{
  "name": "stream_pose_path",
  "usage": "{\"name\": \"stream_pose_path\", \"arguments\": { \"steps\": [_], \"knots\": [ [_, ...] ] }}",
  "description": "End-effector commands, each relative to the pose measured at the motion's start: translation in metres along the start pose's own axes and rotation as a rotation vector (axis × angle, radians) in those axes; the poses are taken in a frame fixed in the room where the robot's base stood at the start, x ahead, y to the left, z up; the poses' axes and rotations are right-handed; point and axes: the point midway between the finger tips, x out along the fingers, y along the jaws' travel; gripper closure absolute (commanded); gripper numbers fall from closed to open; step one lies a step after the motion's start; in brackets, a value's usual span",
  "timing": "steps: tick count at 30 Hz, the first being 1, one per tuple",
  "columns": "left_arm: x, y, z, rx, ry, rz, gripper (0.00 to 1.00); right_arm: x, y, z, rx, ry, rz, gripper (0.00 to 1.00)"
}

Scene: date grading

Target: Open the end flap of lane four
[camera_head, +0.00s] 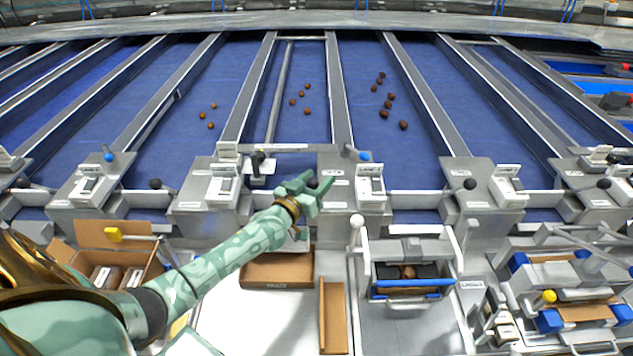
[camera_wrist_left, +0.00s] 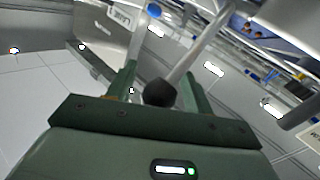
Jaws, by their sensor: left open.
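My left gripper (camera_head: 312,188) is open at the end flaps of the lanes, in front of the grey post with a white label right of the middle lane. In the left wrist view, a black ball knob (camera_wrist_left: 158,93) on a pale rod lies between the two open fingers (camera_wrist_left: 160,88); I cannot tell whether they touch it. The middle lane's end flap (camera_head: 290,148) shows as a pale bar. The lane number is too small to read. My right gripper is not in view.
Several dark dates (camera_head: 388,98) lie on the blue belt right of the middle, with others on neighbouring belts. Blue knobs (camera_head: 364,156) and black knobs (camera_head: 470,184) stand along the posts. Below are a cardboard box (camera_head: 278,272), a white-framed stand (camera_head: 408,245) and a white tabletop (camera_head: 250,320).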

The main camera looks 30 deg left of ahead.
Motion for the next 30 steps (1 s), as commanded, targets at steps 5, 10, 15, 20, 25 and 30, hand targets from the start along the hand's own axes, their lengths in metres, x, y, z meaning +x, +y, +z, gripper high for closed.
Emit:
{"name": "stream_pose_path", "arguments": {
  "steps": [5, 10, 15, 20, 25, 30],
  "knots": [
    [0.001, 0.000, 0.000, 0.000, -0.001, 0.000, 0.48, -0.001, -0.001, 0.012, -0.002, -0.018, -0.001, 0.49],
    [0.000, 0.000, 0.000, 0.000, 0.000, 0.000, 0.79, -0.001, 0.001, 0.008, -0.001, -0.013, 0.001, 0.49],
    [0.000, 0.000, 0.000, 0.000, -0.001, 0.000, 1.00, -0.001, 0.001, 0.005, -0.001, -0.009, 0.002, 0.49],
    [0.002, 0.000, -0.003, -0.009, -0.013, -0.002, 1.00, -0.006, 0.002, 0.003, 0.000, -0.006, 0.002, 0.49],
    [0.007, -0.002, -0.010, -0.043, -0.059, -0.012, 1.00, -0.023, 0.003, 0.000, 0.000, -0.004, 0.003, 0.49],
    [0.017, -0.007, -0.019, -0.103, -0.151, -0.030, 1.00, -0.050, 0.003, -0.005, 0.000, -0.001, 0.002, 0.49]
  ]
}}
